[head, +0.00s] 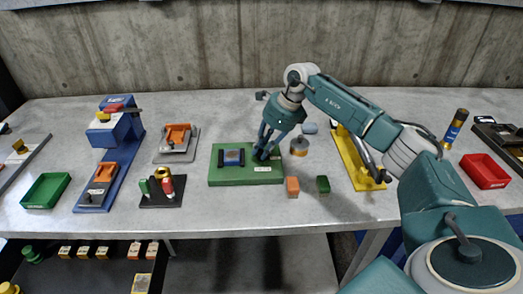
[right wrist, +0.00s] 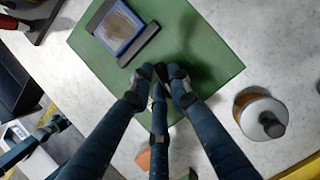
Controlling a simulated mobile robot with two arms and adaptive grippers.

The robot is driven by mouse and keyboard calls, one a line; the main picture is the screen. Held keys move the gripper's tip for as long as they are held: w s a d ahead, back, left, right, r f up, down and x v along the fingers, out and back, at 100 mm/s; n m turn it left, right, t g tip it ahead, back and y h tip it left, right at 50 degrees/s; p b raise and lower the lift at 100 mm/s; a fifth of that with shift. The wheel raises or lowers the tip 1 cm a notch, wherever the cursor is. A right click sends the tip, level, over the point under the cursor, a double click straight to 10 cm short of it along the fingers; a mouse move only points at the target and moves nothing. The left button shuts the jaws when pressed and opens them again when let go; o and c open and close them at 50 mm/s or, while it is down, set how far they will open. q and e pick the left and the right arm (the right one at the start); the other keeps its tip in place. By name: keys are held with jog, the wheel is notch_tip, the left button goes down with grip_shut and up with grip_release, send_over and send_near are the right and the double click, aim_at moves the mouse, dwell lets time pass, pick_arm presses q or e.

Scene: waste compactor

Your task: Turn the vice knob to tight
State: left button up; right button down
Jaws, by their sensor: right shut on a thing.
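The vice is a green base plate (head: 222,176) with two dark jaws and a blue-framed block (head: 233,157) between them. In the right wrist view the block (right wrist: 122,26) lies close to both jaws; I cannot tell if any gap is left. My right gripper (head: 265,150) reaches down onto the right side of the plate. In the right wrist view its fingers (right wrist: 160,76) come together on the dark vice knob, which they mostly hide. A white label (head: 262,168) sits at the plate's front right. My left gripper is not in view.
An orange-and-grey round part (head: 299,147) stands just right of the vice. An orange block (head: 292,187) and a green block (head: 323,184) lie in front of it. A yellow fixture (head: 358,160) stands farther right, behind my forearm.

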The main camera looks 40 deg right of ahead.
jog(key=shift+d+n+g+y, duration=0.1)
jog(key=shift+n+g+y, duration=0.3)
jog(key=shift+n, duration=1.1)
jog(key=c, duration=1.6)
grip_release()
jog(key=shift+c, duration=0.2)
jog(key=shift+r, duration=0.1)
jog(key=v, duration=1.2)
jog(key=shift+w, duration=0.15)
